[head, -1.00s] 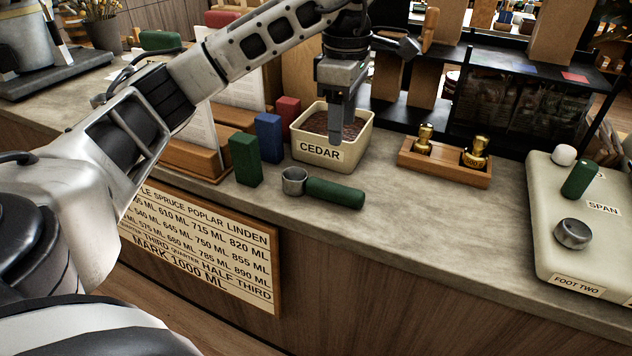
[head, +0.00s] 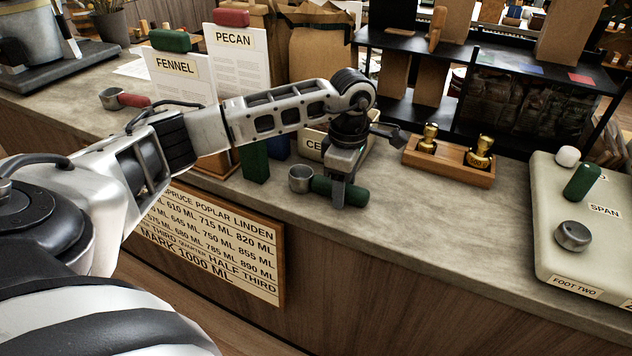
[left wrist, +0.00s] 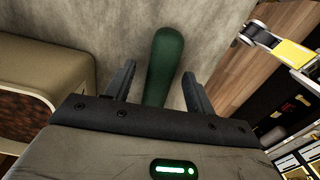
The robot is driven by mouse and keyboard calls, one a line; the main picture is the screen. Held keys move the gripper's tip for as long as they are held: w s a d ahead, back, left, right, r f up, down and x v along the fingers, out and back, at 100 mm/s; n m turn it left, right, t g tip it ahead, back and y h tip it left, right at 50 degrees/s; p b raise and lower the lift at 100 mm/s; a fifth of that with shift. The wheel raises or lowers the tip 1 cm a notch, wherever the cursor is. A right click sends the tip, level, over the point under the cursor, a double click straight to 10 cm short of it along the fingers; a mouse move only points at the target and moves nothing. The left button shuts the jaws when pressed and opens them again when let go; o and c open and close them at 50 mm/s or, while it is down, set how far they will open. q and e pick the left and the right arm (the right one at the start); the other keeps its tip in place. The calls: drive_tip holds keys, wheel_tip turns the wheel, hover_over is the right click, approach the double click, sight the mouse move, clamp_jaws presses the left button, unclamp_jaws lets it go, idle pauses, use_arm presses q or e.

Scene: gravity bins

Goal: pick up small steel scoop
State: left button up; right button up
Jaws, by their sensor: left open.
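The small steel scoop (head: 300,178) lies on the counter near its front edge, its steel cup at left and its green handle (head: 357,194) pointing right. My left gripper (head: 338,199) is down over the handle. In the left wrist view the green handle (left wrist: 164,66) lies between the two open fingers (left wrist: 158,88), with a gap on each side. The cup is hidden in that view. My right gripper is not in view.
The cream CEDAR bin (head: 314,145) stands just behind the scoop, partly hidden by my arm. A green block (head: 254,162) stands left of it. A wooden tray with brass weights (head: 450,166) and a cream scale (head: 590,225) are to the right. Another scoop with a red handle (head: 133,100) lies far left.

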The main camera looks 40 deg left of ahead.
use_arm(q)
drive_tip(key=shift+f, duration=0.4)
drive_tip(key=shift+c, duration=0.3)
clamp_jaws()
drive_tip(key=shift+r, duration=0.1)
